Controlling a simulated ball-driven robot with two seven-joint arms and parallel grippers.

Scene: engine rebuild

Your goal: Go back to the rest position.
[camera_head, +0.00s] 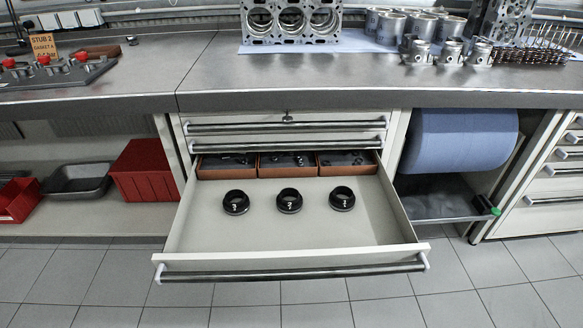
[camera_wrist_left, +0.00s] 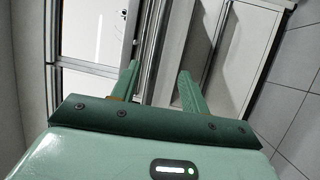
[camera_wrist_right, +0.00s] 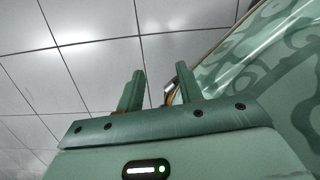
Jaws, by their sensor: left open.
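My left gripper (camera_wrist_left: 159,85) shows in the left wrist view, with its two green fingers apart and nothing visibly held. A long metal bar and pale cabinet fronts lie beyond it. My right gripper (camera_wrist_right: 160,85) shows in the right wrist view, its fingers apart and empty, with grey floor tiles beyond. Neither gripper shows in the head view.
Small brown bins (camera_head: 287,171) sit at the drawer's back. The worktop (camera_head: 215,75) above carries an engine block (camera_head: 290,22), cylinders and pistons. A blue paper roll (camera_head: 462,138) hangs to the right. A red bin (camera_head: 145,170) stands on the left shelf. The floor in front is clear.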

